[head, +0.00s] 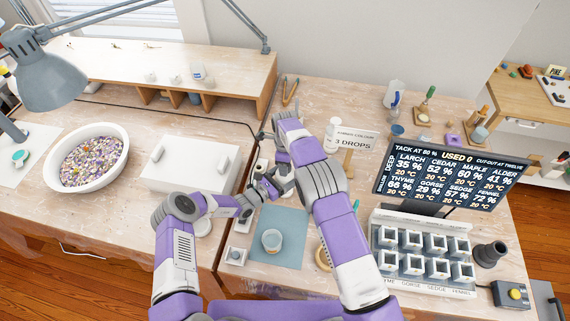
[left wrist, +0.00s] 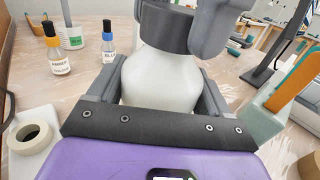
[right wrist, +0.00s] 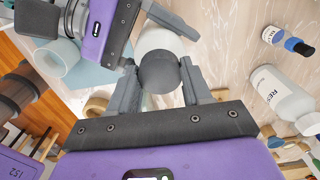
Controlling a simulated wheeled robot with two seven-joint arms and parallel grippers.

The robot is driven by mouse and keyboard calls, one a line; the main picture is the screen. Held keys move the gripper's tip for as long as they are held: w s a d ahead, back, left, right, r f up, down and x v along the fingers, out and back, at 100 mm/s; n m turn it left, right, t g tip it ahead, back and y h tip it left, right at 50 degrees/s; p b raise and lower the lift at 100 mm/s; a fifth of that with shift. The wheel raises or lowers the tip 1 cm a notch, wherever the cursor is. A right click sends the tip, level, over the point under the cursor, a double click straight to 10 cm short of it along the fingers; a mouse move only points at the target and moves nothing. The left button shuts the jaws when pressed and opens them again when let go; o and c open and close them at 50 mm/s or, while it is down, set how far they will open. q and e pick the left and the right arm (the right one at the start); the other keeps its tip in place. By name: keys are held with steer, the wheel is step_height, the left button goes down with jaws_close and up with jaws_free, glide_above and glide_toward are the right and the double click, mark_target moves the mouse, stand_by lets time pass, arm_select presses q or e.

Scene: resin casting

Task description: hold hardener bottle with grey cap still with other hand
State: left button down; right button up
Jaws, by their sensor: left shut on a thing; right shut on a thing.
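The hardener bottle is white with a grey cap; its white body (left wrist: 160,82) stands between the fingers of my left gripper (left wrist: 155,95) in the left wrist view. My left gripper is shut on the body. My right gripper (right wrist: 163,88) is shut on the grey cap (right wrist: 159,72) at the top of the bottle, as the right wrist view shows. In the head view my left gripper (head: 250,203) and right gripper (head: 277,186) meet over the table, and they and my right arm hide most of the bottle.
A blue mat (head: 290,222) with a cup (head: 271,240) lies in front of the grippers. A resin bottle (right wrist: 278,96) and a small blue-capped bottle (right wrist: 287,40) stand nearby. A tape roll (left wrist: 30,138) is close. A monitor (head: 452,178) and mould rack (head: 425,255) are at right.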

steer(key=n, duration=1.8)
steer(key=shift+n, duration=0.3)
steer(key=n, duration=0.3)
steer(key=shift+r+n, duration=0.1)
steer(key=shift+n, duration=0.3)
steer(key=n, duration=2.2)
steer(key=shift+n, duration=0.3)
